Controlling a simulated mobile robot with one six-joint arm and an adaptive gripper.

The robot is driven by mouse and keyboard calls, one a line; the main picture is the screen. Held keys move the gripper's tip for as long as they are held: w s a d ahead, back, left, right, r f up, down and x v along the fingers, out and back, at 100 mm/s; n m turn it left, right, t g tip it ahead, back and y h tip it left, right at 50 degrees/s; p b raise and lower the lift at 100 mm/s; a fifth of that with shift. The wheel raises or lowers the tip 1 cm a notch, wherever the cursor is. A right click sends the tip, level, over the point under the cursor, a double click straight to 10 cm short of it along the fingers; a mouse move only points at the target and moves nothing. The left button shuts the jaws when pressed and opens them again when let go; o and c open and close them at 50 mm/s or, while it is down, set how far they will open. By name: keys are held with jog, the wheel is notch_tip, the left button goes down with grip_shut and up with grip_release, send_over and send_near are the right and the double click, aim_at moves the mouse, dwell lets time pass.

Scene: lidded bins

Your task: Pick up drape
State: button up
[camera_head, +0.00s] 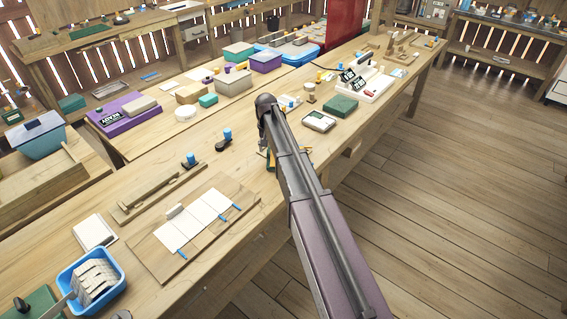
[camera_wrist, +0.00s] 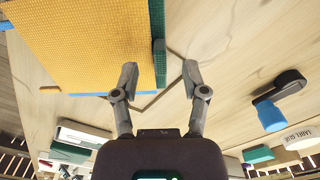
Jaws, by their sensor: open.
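A yellow, finely textured sheet with a teal side and a blue lower edge fills the upper left of the wrist view; it may be the drape (camera_wrist: 85,45), but I cannot tell for sure. My gripper (camera_wrist: 159,74) is open, its two fingers apart at the sheet's lower right corner. The left finger overlaps the yellow face in the picture; the right finger is over bare wood. Nothing is held between them. I cannot tell whether a finger touches the sheet. In the head view my arm mostly hides this spot; only a small orange and teal patch shows.
The long wooden workbench (camera_head: 235,175) is crowded. A black holder with a blue part (camera_wrist: 278,103) and a label glue container (camera_wrist: 298,138) lie right in the wrist view. A green box (camera_head: 341,106), a white-sheeted board (camera_head: 150,243) and a blue tray (camera_head: 67,277) stand around.

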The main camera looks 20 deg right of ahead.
jog(key=shift+f+b, duration=0.65)
jog(key=shift+f, duration=0.25)
grip_shut()
